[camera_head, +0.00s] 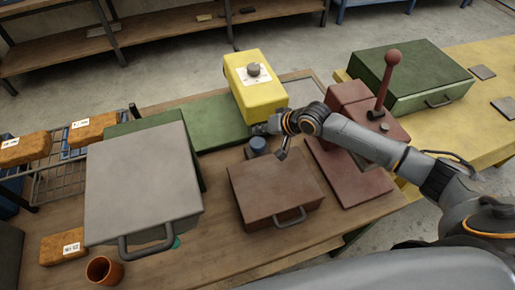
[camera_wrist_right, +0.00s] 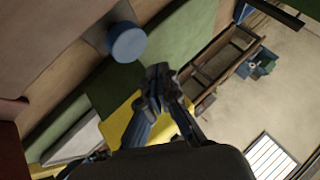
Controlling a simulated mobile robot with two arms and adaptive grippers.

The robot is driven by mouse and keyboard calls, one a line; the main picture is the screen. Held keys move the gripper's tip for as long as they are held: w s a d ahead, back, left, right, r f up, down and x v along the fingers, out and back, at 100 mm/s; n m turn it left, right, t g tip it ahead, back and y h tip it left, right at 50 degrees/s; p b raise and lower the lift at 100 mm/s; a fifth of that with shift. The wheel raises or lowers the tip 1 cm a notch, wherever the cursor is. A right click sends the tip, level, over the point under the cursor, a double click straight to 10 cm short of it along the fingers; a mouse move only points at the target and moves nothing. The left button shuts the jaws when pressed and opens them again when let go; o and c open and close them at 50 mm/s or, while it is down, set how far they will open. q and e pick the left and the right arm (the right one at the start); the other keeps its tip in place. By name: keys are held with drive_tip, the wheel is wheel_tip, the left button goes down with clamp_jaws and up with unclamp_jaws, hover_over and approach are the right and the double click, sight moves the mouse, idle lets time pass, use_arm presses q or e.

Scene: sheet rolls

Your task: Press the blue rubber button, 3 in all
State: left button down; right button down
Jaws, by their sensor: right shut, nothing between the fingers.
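The blue rubber button (camera_head: 258,144) is a short round knob on the wooden table, just behind a red-brown box and in front of the yellow box. It also shows in the right wrist view (camera_wrist_right: 127,43), at the upper left. My right gripper (camera_head: 263,128) is shut and empty, close to the button in the head view. In the right wrist view its closed fingertips (camera_wrist_right: 157,82) are below and to the right of the button, with a visible gap. My left gripper is not in view.
The red-brown box (camera_head: 272,188) with a handle stands in front of the button. The yellow box (camera_head: 256,92) with a grey knob is behind. A red lever (camera_head: 385,82) stands to the right. A large grey box (camera_head: 143,182) stands at left.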

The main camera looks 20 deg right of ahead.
sight(257, 142)
wheel_tip(257, 142, down, 2)
drive_tip(key=shift+f+b, duration=0.25)
drive_tip(key=shift+b, duration=0.1)
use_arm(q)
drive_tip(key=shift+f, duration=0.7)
use_arm(e)
drive_tip(key=shift+f, duration=0.1)
idle(0.4)
drive_tip(key=shift+f, duration=0.35)
